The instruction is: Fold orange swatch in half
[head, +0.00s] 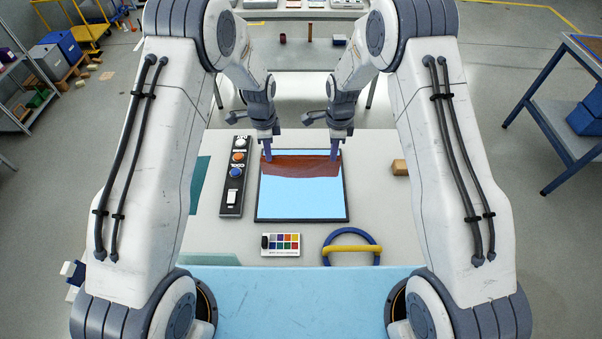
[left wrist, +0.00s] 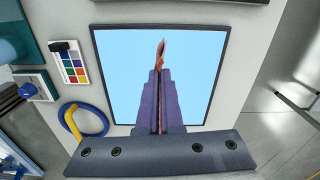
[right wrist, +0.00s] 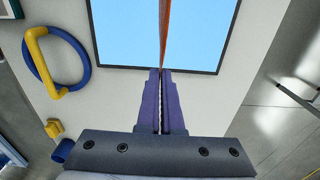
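The orange swatch (head: 300,166) shows as a rust-coloured strip across the far part of a light blue, dark-framed board (head: 300,200). My left gripper (head: 267,158) is at the swatch's left end and my right gripper (head: 334,156) at its right end. In the left wrist view my left gripper (left wrist: 160,75) is shut with orange cloth (left wrist: 160,52) between its fingers. In the right wrist view my right gripper (right wrist: 161,72) is shut on the cloth (right wrist: 165,30), which appears as a thin, edge-on strip. Whether its lower edge touches the board cannot be told.
A dark panel with coloured buttons (head: 234,177) lies left of the board. A colour chart (head: 281,244) and a blue ring with a yellow bar (head: 352,248) lie at the near side. The board's near part is bare.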

